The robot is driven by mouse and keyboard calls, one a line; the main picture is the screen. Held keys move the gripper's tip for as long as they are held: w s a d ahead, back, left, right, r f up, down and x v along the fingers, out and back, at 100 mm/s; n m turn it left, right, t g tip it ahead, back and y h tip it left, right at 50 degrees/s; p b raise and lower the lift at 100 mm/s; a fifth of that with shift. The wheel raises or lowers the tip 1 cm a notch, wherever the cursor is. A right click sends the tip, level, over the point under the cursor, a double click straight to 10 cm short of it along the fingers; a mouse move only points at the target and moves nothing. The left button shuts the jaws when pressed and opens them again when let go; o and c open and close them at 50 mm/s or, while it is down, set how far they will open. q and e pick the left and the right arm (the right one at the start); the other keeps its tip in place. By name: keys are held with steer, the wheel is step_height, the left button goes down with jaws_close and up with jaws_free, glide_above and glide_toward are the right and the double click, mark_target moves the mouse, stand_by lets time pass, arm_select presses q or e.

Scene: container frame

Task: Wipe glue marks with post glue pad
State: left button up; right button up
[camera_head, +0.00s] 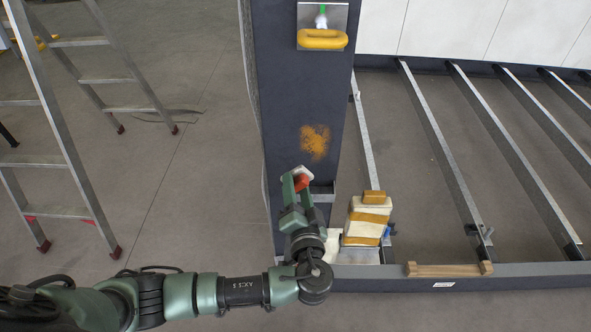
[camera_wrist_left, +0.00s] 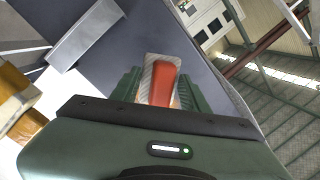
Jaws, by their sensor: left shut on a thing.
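My left gripper (camera_head: 298,185) is shut on a small pad with an orange-red handle (camera_head: 302,182) and a pale, greyish base. The pad (camera_wrist_left: 161,82) also shows between the green fingers in the left wrist view. An orange-brown glue mark (camera_head: 315,142) is smeared on the dark grey panel (camera_head: 290,95). The held pad is just below and slightly left of the mark in the head view, apart from it. I cannot tell whether the pad touches the panel. The mark is not clearly seen in the left wrist view. My right gripper is not in view.
A wooden piece (camera_head: 448,269) lies on the front beam. Metal rails (camera_head: 440,150) run right; a ladder (camera_head: 60,125) stands left.

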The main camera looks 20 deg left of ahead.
mark_target(298, 175)
arm_select(q)
steer(key=shift+d+r, duration=0.1)
steer(key=shift+r, duration=0.35)
steer(key=shift+w+r, duration=0.1)
steer(key=shift+w, duration=0.4)
steer(key=x, duration=0.2)
steer(key=shift+w, duration=0.4)
steer(key=shift+b+x, duration=0.3)
steer(key=shift+x, duration=0.55)
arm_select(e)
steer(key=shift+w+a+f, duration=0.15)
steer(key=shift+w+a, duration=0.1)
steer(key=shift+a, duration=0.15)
arm_select(q)
steer(key=shift+w, duration=0.1)
steer(key=shift+w, duration=0.3)
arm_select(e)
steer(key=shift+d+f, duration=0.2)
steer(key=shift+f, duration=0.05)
arm_select(q)
steer(key=shift+w+a+b, duration=0.25)
steer(key=shift+w+b, duration=0.3)
steer(key=shift+b, duration=0.05)
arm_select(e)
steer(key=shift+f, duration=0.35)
